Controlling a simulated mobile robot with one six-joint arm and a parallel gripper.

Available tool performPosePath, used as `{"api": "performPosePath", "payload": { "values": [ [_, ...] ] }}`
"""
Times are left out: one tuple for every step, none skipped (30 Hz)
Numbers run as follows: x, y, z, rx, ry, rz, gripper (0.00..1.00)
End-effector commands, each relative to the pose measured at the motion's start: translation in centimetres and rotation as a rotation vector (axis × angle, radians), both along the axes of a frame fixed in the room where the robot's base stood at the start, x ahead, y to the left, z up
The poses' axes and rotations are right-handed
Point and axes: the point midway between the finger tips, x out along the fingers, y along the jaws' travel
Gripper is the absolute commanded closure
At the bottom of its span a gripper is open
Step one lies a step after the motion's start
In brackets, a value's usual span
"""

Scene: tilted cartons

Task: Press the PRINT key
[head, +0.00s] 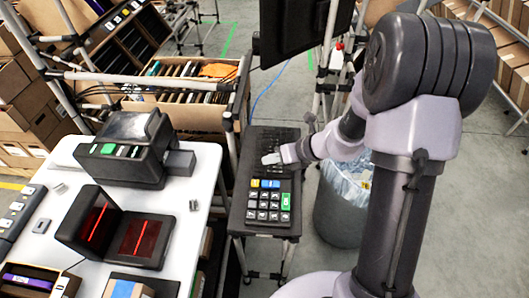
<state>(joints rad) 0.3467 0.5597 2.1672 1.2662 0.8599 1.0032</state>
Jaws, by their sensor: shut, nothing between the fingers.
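A black keypad (268,220) lies on a dark stand right of the white table. It has several dark keys, blue and yellow keys along its top row, and a tall green key (286,201) at its right. A dark printer-like machine (125,165) on the white table has a row of buttons, one of them a green button (122,151). The lettering is too small to read, so I cannot tell which key is PRINT. My gripper (268,159) is shut and empty, over the black keyboard (268,140) behind the keypad. I cannot tell whether it touches anything.
A scanner with red lit windows (136,238) stands at the front of the white table (190,225). A black monitor (305,28) hangs above the keyboard. A bin with a clear liner (340,210) stands right of the stand. A carton of files (185,115) is behind.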

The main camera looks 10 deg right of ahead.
Motion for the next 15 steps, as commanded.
{"api": "performPosePath", "payload": {
  "values": [
    [0.2,-0.5,-0.9,0.027,0.032,-0.052,1.0],
    [0.4,-0.7,-1.4,0.042,0.047,-0.079,1.0],
    [0.5,-1.0,-1.8,0.055,0.063,-0.106,1.0],
    [0.6,-1.1,-2.1,0.064,0.071,-0.122,1.0],
    [0.7,-1.2,-2.3,0.069,0.076,-0.133,1.0],
    [0.7,-1.3,-2.4,0.073,0.08,-0.143,1.0],
    [0.8,-1.4,-2.5,0.075,0.083,-0.146,1.0],
    [0.8,-1.4,-2.5,0.076,0.083,-0.148,1.0],
    [0.8,-1.4,-2.5,0.076,0.083,-0.148,1.0],
    [0.8,-1.4,-2.5,0.076,0.083,-0.147,1.0],
    [0.8,-1.4,-2.5,0.076,0.083,-0.147,1.0],
    [0.7,-1.3,-2.5,0.075,0.083,-0.146,1.0],
    [0.7,-1.3,-2.5,0.075,0.082,-0.145,1.0],
    [0.7,-1.3,-2.5,0.075,0.082,-0.145,1.0],
    [0.7,-1.3,-2.5,0.074,0.082,-0.145,1.0]
  ]
}}
